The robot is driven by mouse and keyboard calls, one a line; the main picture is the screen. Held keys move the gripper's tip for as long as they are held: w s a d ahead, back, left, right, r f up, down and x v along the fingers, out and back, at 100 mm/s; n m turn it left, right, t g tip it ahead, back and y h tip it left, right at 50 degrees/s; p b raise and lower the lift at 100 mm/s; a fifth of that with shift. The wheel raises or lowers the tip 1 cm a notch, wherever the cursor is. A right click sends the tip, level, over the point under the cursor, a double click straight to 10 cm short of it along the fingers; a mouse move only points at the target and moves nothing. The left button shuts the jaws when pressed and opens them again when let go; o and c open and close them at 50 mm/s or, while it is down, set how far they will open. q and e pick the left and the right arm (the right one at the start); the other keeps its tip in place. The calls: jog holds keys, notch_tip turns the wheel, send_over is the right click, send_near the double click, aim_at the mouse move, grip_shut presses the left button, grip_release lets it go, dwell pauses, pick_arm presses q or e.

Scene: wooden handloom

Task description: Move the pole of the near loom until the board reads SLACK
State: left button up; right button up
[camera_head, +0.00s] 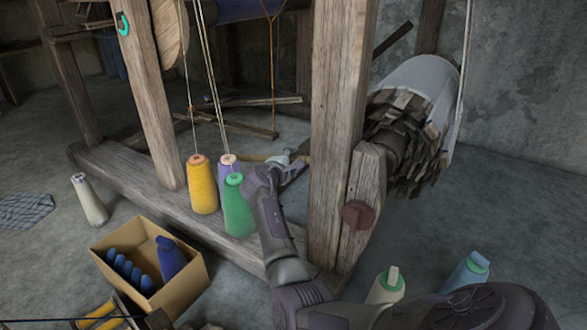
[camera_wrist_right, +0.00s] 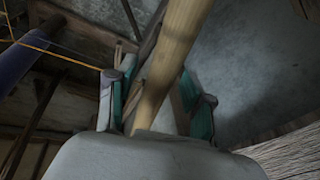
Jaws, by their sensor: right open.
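The near loom (camera_head: 335,110) is a frame of weathered wooden posts and beams. A pale wooden pole (camera_head: 254,157) shows in part behind the post, beside my right gripper (camera_head: 296,160). In the right wrist view the pole (camera_wrist_right: 172,62) runs between the teal-padded fingers of the right gripper (camera_wrist_right: 158,95). The fingers stand apart on either side of it, and I cannot tell whether either touches. The post and my arm hide part of the pole in the head view. No board with a reading is in view. My left gripper is not in view.
Yellow (camera_head: 203,187), purple and green (camera_head: 237,207) thread cones stand on the loom's lower beam, close to my right arm. A cardboard box (camera_head: 182,292) with blue spools lies in front. More cones stand at the bottom right. A large bundled roll (camera_head: 425,95) is right of the post.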

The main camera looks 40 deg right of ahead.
jog(key=shift+w+d, duration=0.15)
jog(key=shift+d, duration=0.1)
grip_shut()
jog(key=shift+f, duration=0.15)
jog(key=shift+n+g, duration=0.4)
jog(key=shift+n, duration=0.4)
jog(key=f+p, duration=0.1)
jog(key=s+f+p, duration=0.1)
jog(key=f, duration=0.1)
jog(key=s+f, duration=0.1)
jog(key=shift+d+f+p, duration=0.25)
jog(key=shift+p, duration=0.15)
